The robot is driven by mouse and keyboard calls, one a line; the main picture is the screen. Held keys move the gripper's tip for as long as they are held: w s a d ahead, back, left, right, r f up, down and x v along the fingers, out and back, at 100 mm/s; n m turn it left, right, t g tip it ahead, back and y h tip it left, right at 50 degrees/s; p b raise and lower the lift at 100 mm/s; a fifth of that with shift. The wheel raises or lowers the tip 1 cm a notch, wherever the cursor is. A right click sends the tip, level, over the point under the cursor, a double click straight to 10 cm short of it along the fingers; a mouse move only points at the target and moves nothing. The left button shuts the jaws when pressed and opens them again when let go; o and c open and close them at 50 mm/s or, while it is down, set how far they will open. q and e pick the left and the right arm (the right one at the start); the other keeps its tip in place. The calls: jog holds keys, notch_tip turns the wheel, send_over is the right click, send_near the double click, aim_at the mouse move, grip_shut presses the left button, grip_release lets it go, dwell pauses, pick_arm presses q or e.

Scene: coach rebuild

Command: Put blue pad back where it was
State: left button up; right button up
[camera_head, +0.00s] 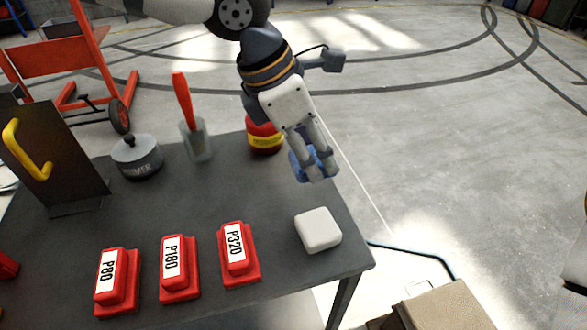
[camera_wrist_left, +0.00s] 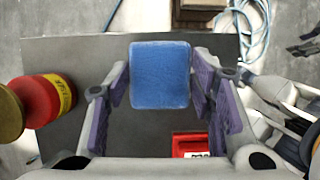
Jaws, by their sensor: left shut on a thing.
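The blue pad (camera_head: 296,164) is between the fingers of my left gripper (camera_head: 317,170), above the right part of the dark table (camera_head: 205,196). In the left wrist view the blue pad (camera_wrist_left: 160,76) fills the gap between the purple-lined fingers of the left gripper (camera_wrist_left: 162,84). In the head view the fingers partly hide it. A white pad (camera_head: 318,230) lies on the table near its right edge, in front of the gripper and apart from it.
Red blocks marked P80 (camera_head: 117,283), P180 (camera_head: 179,268) and P320 (camera_head: 238,254) stand in a row. A red-yellow container (camera_head: 264,137) is close behind the gripper. A grey pot (camera_head: 136,157) and a glass with a red-handled tool (camera_head: 196,141) stand further left.

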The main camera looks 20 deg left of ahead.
pick_arm(q)
jog(key=w+a+f, duration=0.1)
jog(key=f, duration=0.1)
jog(key=w+a+f, duration=0.1)
jog(key=f, duration=0.1)
jog(key=w+a+f, duration=0.1)
jog(key=f, duration=0.1)
jog(key=shift+w+b, duration=0.15)
jog(key=shift+b, duration=0.25)
jog(key=f, duration=0.3)
jog(key=shift+w+a, duration=0.2)
jog(key=shift+a, duration=0.05)
pick_arm(e)
jog(key=shift+s+f+g, duration=0.4)
jog(key=shift+s+f, duration=0.4)
jog(key=shift+s, duration=0.05)
pick_arm(q)
jog(key=o, duration=1)
jog(key=shift+f, duration=0.1)
jog(key=p+v, duration=0.1)
jog(key=v, duration=1.1)
pick_arm(e)
jog(key=shift+w+r+t, duration=0.5)
jog(key=shift+w+r, duration=0.5)
jog(key=shift+w, duration=0.1)
